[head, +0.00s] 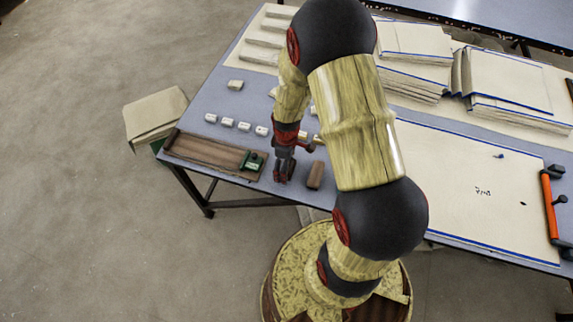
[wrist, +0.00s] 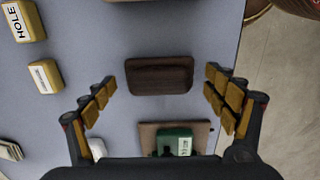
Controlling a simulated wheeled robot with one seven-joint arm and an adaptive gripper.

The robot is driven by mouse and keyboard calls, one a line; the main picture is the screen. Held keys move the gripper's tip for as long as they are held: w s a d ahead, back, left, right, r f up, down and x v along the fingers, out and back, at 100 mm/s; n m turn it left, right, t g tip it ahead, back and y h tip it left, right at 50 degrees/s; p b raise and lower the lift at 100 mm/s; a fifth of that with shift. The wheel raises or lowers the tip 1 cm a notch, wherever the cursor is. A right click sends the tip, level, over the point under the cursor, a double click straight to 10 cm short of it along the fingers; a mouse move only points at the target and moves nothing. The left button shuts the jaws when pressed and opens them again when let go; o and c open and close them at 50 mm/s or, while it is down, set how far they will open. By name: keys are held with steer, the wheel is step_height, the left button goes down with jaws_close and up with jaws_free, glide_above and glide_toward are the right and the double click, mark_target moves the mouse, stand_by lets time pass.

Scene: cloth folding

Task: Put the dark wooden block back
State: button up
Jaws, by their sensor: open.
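A dark wooden block (wrist: 160,75) lies on the blue-grey table top in the wrist view, crosswise between my fingers. My gripper (wrist: 162,98) is open, with a finger on each side of the block and a visible gap to both. In the head view my gripper (head: 283,173) is low over the table near its front edge, just right of a brown wooden tray (head: 205,156). The dark block (head: 291,169) is mostly hidden there by my fingers. A green item sits at the tray's right end (head: 252,161); it also shows in the wrist view (wrist: 175,142).
A second, lighter brown block (head: 316,174) lies just right of my gripper. Several small labelled pale blocks (head: 228,122) stand behind the tray. A large cream sheet (head: 470,190) covers the right, with an orange-handled tool (head: 549,205). Cloth stacks (head: 500,85) stand at the back.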

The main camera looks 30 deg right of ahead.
steer(key=shift+r, duration=0.1)
step_height(320, 180, up, 22)
steer(key=a+m+t+p, duration=0.1)
steer(key=a+m+p, duration=0.1)
steer(key=a+p, duration=0.15)
steer(key=s+a+r+m+t, duration=0.2)
steer(key=s+a+r, duration=0.2)
steer(key=r, duration=0.6)
steer(key=s+a+r+m+t, duration=0.2)
steer(key=s+a+r+m, duration=0.1)
steer(key=s+r, duration=0.5)
step_height(320, 180, up, 3)
steer(key=shift+s+a+m+t, duration=0.3)
steer(key=shift+s+a, duration=0.05)
steer(key=shift+a, duration=0.25)
